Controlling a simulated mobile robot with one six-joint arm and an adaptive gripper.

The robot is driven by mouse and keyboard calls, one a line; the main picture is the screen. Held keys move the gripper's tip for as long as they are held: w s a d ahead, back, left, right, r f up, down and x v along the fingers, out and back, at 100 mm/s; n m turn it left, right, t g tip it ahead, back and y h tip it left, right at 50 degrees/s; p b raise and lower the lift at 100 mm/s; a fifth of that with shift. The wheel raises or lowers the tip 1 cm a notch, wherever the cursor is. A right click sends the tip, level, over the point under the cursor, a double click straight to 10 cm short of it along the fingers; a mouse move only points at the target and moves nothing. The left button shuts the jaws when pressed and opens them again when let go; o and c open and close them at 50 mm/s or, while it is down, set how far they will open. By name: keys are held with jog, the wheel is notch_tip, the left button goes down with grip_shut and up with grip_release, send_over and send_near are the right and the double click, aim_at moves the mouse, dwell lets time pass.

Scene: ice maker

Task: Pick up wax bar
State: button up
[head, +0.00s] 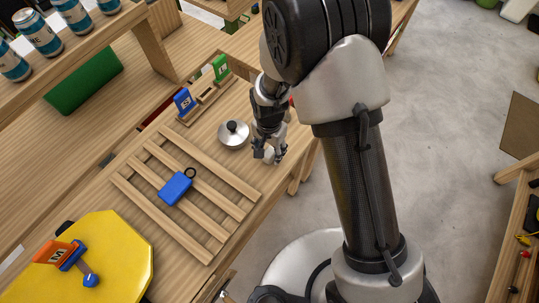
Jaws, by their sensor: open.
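No thing in the head view is clearly marked as the wax bar, and I cannot tell which one it is. A blue block (175,189) lies on the slatted wooden rack (229,231), with a small dark ring at its upper right. A small blue labelled piece (184,101) and a green labelled piece (220,68) stand in a wooden holder (203,97) farther back. My gripper (269,157) points down near the table's right edge, to the right of a round metal lid or dish with a dark knob (233,134). It is open and appears empty.
A yellow plate (125,262) at the lower left carries an orange piece (55,253) and a blue-handled tool (82,267). A long green block (86,81) lies under a wooden shelf with several cans (38,32). Open floor (450,190) lies at the right.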

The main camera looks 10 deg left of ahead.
aim_at(270, 152)
notch_tip(270, 152, down, 4)
jog(key=shift+w+r+b, duration=0.1)
jog(key=shift+r+b, duration=0.05)
jog(key=shift+b, duration=0.4)
jog(key=shift+c, duration=0.5)
jog(key=c, duration=1.1)
